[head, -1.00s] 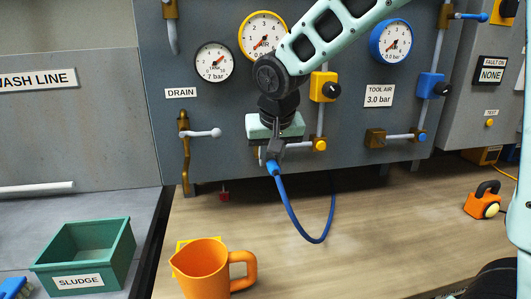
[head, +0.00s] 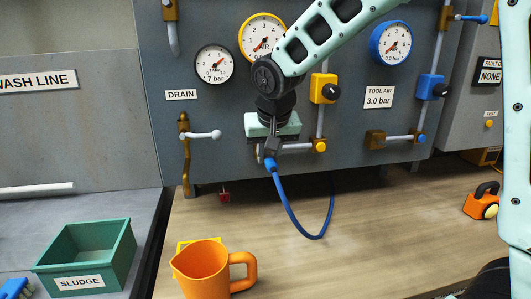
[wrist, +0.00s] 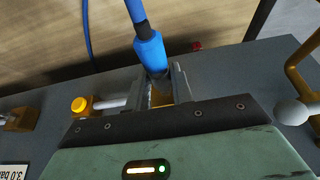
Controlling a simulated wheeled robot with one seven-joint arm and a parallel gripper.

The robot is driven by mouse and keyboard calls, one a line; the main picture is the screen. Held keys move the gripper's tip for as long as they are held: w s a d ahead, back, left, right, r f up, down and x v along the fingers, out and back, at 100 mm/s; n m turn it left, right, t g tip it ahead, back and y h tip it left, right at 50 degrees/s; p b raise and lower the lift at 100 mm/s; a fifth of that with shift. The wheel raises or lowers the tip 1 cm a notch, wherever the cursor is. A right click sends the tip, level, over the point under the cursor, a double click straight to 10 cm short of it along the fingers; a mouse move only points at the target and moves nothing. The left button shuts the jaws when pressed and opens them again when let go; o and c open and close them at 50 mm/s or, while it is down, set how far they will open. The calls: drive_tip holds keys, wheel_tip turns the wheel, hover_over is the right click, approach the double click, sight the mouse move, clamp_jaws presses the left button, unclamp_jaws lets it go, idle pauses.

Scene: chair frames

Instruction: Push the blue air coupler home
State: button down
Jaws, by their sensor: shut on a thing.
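The blue air coupler (head: 270,163) is at my gripper's fingertips, in front of the grey panel. A blue hose (head: 290,211) hangs from it in a loop over the bench. My gripper (head: 269,150) is shut on the coupler. In the wrist view the coupler (wrist: 150,51) shows with its hose end away from the gripper, and the gripper fingers (wrist: 164,86) lie on either side of its near end. Brass shows between the fingers; I cannot tell whether it is part of the coupler or a port. Whether the coupler is seated is hidden.
A pipe with a yellow-capped brass fitting (head: 318,146) is just right of my gripper. A brass drain pipe with a white-knobbed lever (head: 205,135) is to the left. An orange jug (head: 203,270) stands on the bench in front. The bench middle is clear.

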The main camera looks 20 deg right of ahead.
drive_tip(key=shift+w+d, duration=0.1)
drive_tip(key=shift+w, duration=0.25)
drive_tip(key=c, duration=1.1)
unclamp_jaws()
drive_tip(key=shift+c, duration=0.2)
drive_tip(key=v, duration=1.7)
drive_tip(key=shift+s+r+b, duration=0.15)
drive_tip(key=shift+b, duration=0.15)
drive_tip(key=s+a+f+n+g+y, duration=0.1)
drive_tip(key=s+a+f+n, duration=0.2)
drive_tip(key=s+a+f, duration=0.3)
drive_tip(key=s+a+f+n+g+y, duration=0.1)
drive_tip(key=s+a+f+n, duration=0.25)
drive_tip(key=f, duration=0.45)
drive_tip(key=s+f+n+g, duration=0.2)
drive_tip(key=s+f+n, duration=0.1)
drive_tip(key=s+f, duration=0.7)
drive_tip(key=s+a, duration=0.1)
drive_tip(key=s, duration=0.3)
drive_tip(key=shift+f+n, duration=0.2)
drive_tip(key=shift+n, duration=0.15)
